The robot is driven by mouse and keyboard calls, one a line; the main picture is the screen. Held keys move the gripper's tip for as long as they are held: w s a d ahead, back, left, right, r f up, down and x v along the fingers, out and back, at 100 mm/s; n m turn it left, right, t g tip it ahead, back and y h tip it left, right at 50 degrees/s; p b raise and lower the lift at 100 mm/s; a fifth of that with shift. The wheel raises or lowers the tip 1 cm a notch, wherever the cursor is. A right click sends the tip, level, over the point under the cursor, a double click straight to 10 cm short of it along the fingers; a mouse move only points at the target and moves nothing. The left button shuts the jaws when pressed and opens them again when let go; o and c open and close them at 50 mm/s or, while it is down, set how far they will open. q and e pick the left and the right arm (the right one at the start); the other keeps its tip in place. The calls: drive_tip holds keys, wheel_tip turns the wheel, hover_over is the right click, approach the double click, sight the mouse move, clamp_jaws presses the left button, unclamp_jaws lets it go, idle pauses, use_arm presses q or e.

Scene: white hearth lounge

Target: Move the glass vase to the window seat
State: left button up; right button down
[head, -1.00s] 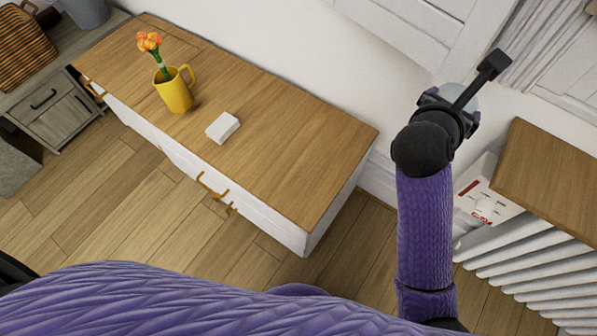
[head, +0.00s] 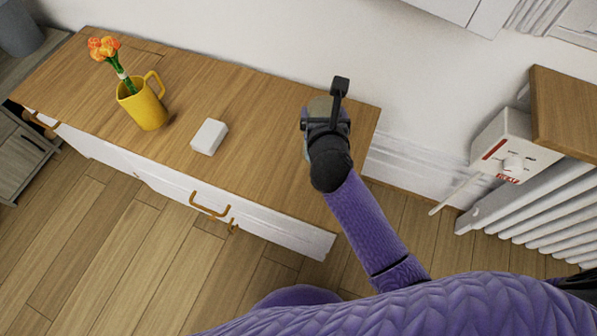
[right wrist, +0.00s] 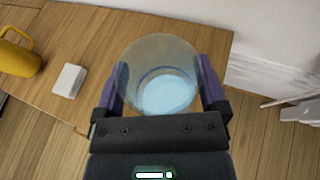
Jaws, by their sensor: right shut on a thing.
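The glass vase (right wrist: 160,58) is a clear, round vessel with a pale blue base. It sits between the two fingers of my right gripper (right wrist: 163,85), which is shut on it. In the head view my right gripper (head: 325,112) is over the right end of a wooden-topped white bench (head: 262,135), with the vase (head: 319,104) mostly hidden behind it. I cannot tell whether the vase touches the top. No label shows whether this bench is the window seat. My left gripper is out of view.
A yellow mug (head: 143,108) with orange flowers (head: 104,48) and a small white box (head: 209,137) stand left on the bench top. To the right are a white box with red markings (head: 507,146), a radiator (head: 545,205) and a wooden ledge (head: 570,112). The bench top near the gripper is clear.

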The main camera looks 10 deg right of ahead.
drive_tip(key=f+b, duration=0.4)
drive_tip(key=f, duration=0.1)
drive_tip(key=f+b, duration=0.4)
drive_tip(key=f, duration=0.2)
drive_tip(key=shift+a, duration=0.2)
drive_tip(key=shift+r, duration=0.3)
drive_tip(key=shift+f, duration=0.15)
unclamp_jaws()
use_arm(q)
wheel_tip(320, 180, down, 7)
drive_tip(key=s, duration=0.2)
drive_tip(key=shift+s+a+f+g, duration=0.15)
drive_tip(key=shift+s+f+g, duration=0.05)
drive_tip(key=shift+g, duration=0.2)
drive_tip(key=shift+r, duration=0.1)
